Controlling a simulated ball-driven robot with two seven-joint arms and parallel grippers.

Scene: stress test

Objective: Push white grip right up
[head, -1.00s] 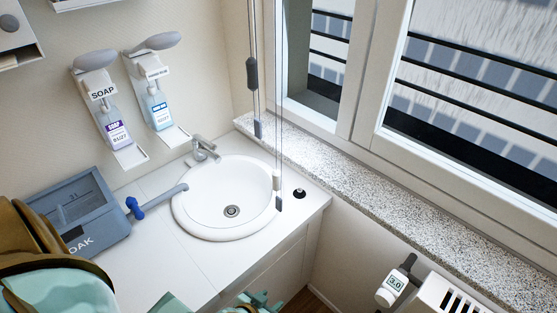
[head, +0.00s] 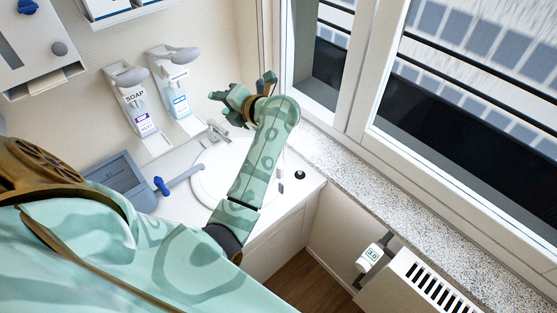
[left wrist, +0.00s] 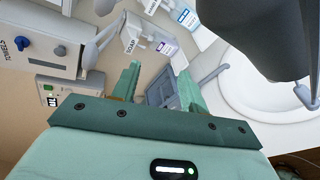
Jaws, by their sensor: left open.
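My left gripper (head: 243,88) is raised above the tap, in front of the wall and left of the window corner. It is open, with nothing between its fingers, and apart from the grip. In the left wrist view the open fingers (left wrist: 160,82) point toward the soap dispensers and the blue-grey box. The grip cannot be made out there. My right gripper is not in view.
The white sink (head: 211,185) with its tap (head: 217,132) lies below my left arm. Soap dispensers (head: 140,112) hang on the wall. A blue-grey box (head: 120,178) stands on the counter. The window sill (head: 400,215) and radiator (head: 425,285) are at right.

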